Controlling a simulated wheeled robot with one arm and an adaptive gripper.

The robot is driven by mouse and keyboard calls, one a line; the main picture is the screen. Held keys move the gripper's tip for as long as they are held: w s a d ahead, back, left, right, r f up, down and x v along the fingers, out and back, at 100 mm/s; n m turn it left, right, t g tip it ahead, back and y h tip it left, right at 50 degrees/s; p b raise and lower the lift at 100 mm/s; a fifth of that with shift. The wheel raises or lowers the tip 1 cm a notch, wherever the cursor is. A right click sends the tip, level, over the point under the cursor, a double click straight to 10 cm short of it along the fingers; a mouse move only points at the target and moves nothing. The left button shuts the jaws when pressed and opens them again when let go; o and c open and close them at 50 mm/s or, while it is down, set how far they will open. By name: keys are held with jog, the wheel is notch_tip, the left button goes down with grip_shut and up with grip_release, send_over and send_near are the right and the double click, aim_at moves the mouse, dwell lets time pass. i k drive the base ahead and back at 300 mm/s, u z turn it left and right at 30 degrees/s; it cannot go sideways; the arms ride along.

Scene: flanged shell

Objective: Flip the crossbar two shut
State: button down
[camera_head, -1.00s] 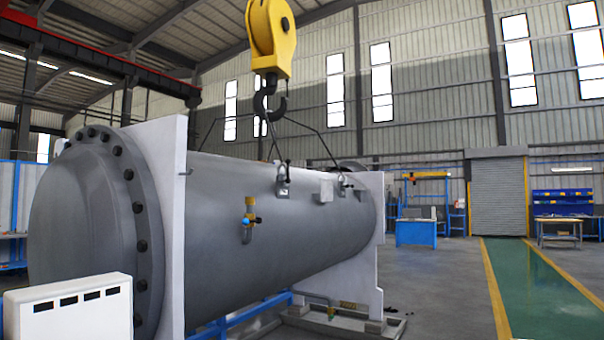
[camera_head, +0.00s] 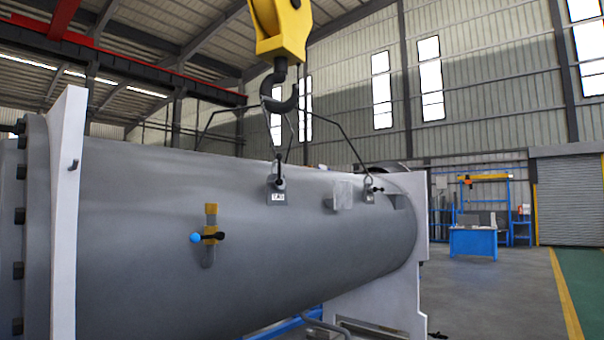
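The grey flanged shell (camera_head: 130,230) lies on its side across the left and middle. A small yellow fitting (camera_head: 210,225) on its near side carries a crossbar with a blue ball (camera_head: 196,238) at its left end and a black knob (camera_head: 218,236) at its right. The crossbar lies roughly level. Two lifting brackets with dark pins, a nearer one (camera_head: 277,197) and a farther one (camera_head: 369,194), sit higher on the shell. I cannot tell which part is crossbar two. My gripper is not in view.
A yellow crane hook (camera_head: 279,32) hangs above the shell, with sling lines down to the brackets. White end supports (camera_head: 66,215) hold the shell. Bare floor (camera_head: 485,300) lies to the right, with a blue workbench (camera_head: 474,243) farther back.

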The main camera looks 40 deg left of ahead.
aim_at(279, 156)
jog(key=u, duration=0.3)
jog(key=i, duration=1.4)
jog(key=u, duration=1.85)
jog(key=i, duration=0.95)
jog(key=u, duration=0.9)
